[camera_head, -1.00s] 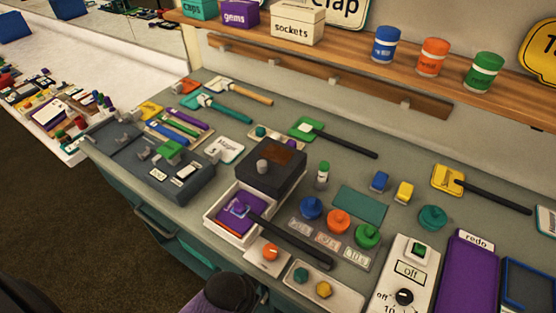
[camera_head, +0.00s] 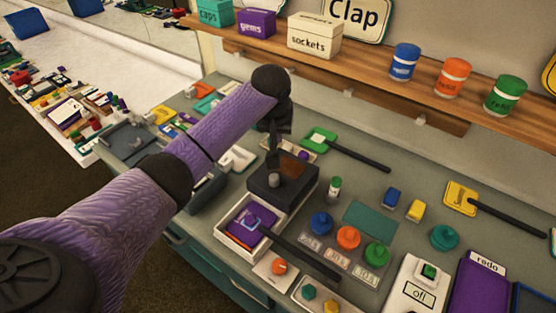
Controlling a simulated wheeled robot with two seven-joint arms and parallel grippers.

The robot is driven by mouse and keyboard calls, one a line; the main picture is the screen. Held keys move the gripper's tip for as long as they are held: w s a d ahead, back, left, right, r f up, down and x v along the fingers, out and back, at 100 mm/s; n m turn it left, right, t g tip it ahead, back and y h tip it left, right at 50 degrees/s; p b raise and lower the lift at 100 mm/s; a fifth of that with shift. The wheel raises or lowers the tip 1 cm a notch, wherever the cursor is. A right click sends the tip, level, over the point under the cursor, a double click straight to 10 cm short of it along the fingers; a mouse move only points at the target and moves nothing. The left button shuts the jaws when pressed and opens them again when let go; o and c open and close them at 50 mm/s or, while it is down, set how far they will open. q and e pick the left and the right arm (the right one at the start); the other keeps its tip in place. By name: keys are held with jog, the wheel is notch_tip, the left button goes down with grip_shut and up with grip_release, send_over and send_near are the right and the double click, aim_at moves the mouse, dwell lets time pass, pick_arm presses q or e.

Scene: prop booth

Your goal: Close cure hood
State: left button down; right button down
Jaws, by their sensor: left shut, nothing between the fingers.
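The cure hood is a dark box (camera_head: 296,193) with a brown window on top and a small grey knob (camera_head: 273,181) near its front edge. It sits at the back of a white tray (camera_head: 228,233), whose front part is uncovered. A purple piece (camera_head: 247,218) lies in that open part, with a long black handle (camera_head: 305,252) sticking out to the right. My left gripper (camera_head: 272,164) points down just above and behind the knob, its fingers shut and empty. I cannot tell whether the fingertips touch the hood. My right gripper is not in view.
Blue, orange and green knobs (camera_head: 348,237) stand right of the tray. A small green-capped bottle (camera_head: 334,188) stands beside the hood. A wooden shelf (camera_head: 370,75) runs along the back.

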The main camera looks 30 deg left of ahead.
aim_at(277, 172)
pick_arm(q)
jog(key=b+x, duration=0.4)
jog(key=x, duration=0.6)
jog(key=shift+s, duration=0.25)
jog(key=shift+s+d+r+p, duration=0.1)
jog(key=shift+s+d+p, duration=0.15)
jog(key=shift+s+p, duration=0.25)
jog(key=shift+s+d+r+p, duration=0.2)
jog(key=shift+s+p, duration=0.2)
jog(key=shift+s, duration=0.25)
jog(key=shift+s+d+f, duration=0.1)
jog(key=shift+s, duration=0.3)
jog(key=shift+s+d+f, duration=0.1)
